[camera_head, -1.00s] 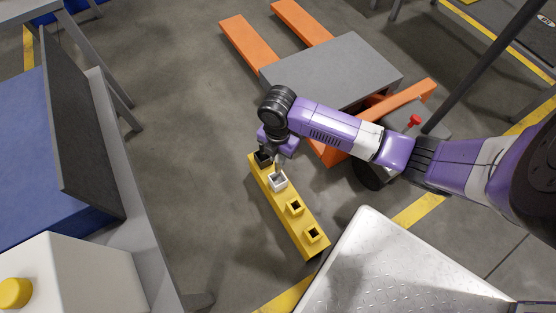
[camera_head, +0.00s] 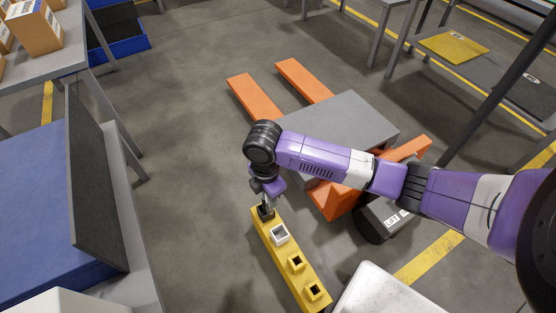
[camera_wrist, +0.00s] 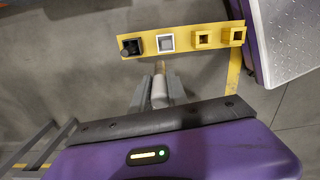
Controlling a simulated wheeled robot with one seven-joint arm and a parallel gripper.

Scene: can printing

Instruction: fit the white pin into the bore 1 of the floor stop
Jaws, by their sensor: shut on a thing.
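The white pin (camera_wrist: 159,92) is between the fingers of my gripper (camera_wrist: 160,84) in the wrist view, with a tan part showing beyond it. My gripper is shut on it. In the head view my gripper (camera_head: 268,200) is over the far end of the floor stop, and the pin cannot be made out. The floor stop (camera_head: 283,258) is a yellow bar on the floor with a row of square sockets: black, white and two yellow. It also shows in the wrist view (camera_wrist: 184,39), beyond the fingertips. A dark round piece stands in the black socket (camera_wrist: 131,47). Bore numbers are not readable.
An orange pallet truck (camera_head: 335,200) with a grey slab (camera_head: 345,122) stands behind and right of the bar. A metal plate (camera_head: 380,290) lies at the near right. A grey-framed bench with a blue top (camera_head: 45,210) is at the left. Floor left of the bar is clear.

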